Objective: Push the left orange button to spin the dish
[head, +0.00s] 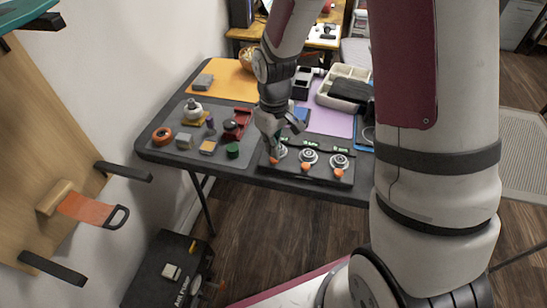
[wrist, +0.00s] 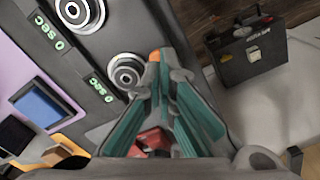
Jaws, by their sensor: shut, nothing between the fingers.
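A dark panel (head: 325,177) on the table's front edge carries three round metal dishes, each with an orange button in front and a small green display behind. The left dish (head: 280,152) and left orange button (head: 274,160) are partly beside my gripper (head: 275,138), which points down over that end of the panel. In the wrist view, my gripper (wrist: 162,72) is shut and empty. Its fingertips overlap the lower edge of the left orange button (wrist: 154,55), beside the left dish (wrist: 126,74). I cannot tell whether they touch. The nearest display (wrist: 98,87) reads 0 sec.
A grey mat (head: 175,157) with several small parts lies left of the panel. Behind are an orange mat (head: 233,77), a purple mat (head: 330,122) and a pale organizer (head: 350,75). A black toolbox (head: 165,270) stands on the floor below left.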

